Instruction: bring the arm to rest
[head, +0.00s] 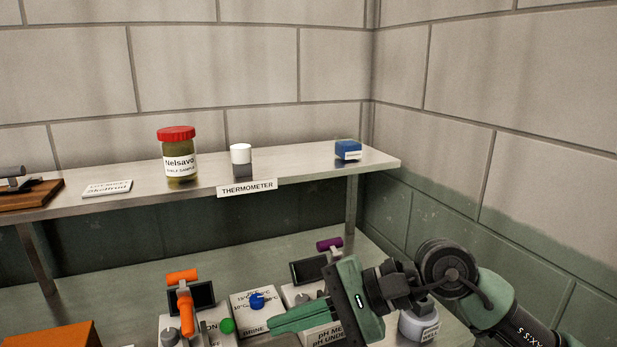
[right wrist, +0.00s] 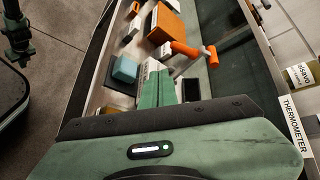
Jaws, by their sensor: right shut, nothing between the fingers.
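My right arm comes in from the lower right in the head view. My right gripper (head: 272,326) is shut and empty, with its green fingers together, pointing left above the row of devices on the lower counter. In the right wrist view the closed fingers (right wrist: 156,74) also show together with nothing between them. They appear in front of the devices, and I cannot tell the exact gap. My left gripper is not in the head view.
An orange-handled device (head: 182,300), a blue-knobbed brine box (head: 256,301) and a grey-white jar (head: 418,326) stand close around my right gripper. The shelf above holds a red-lidded jar (head: 178,160), a white-capped thermometer item (head: 241,155) and a blue box (head: 347,150). Walls close the back and right.

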